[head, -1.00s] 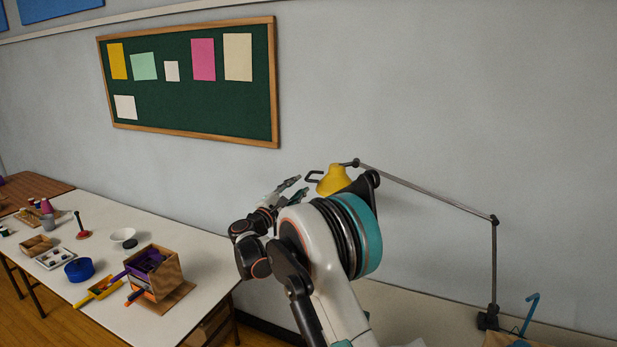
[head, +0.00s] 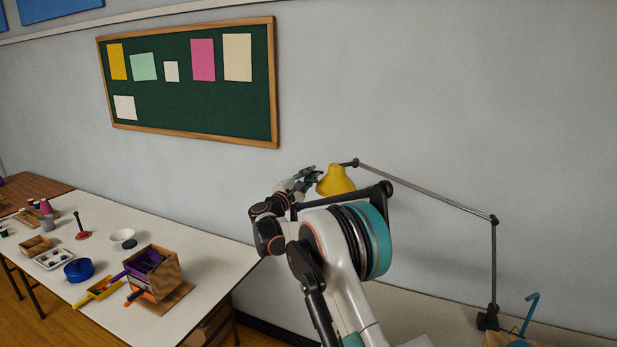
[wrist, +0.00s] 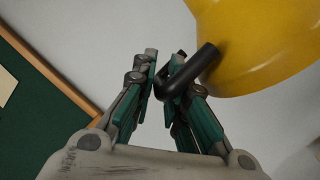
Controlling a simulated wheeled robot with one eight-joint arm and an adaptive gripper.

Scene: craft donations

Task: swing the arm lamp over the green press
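The arm lamp has a yellow shade (head: 336,181), a jointed grey arm (head: 430,187) and a dark base (head: 487,319) on the right-hand table. The shade hangs at the left end of the arm, in front of the wall. In the wrist view the shade (wrist: 262,45) fills the upper right, with a black handle (wrist: 200,70) sticking out of it. My gripper (wrist: 165,68) has its fingers close together around the handle's end, left of the shade; it also shows in the head view (head: 306,176). I cannot make out a green press.
A blue lever (head: 530,312) stands at the lower right, partly cut off. The pale right-hand table (head: 440,312) is partly hidden by my arm. A white table (head: 210,270) at left holds a wooden box (head: 160,280), a blue pot (head: 78,270) and craft items. A green board (head: 190,95) hangs behind.

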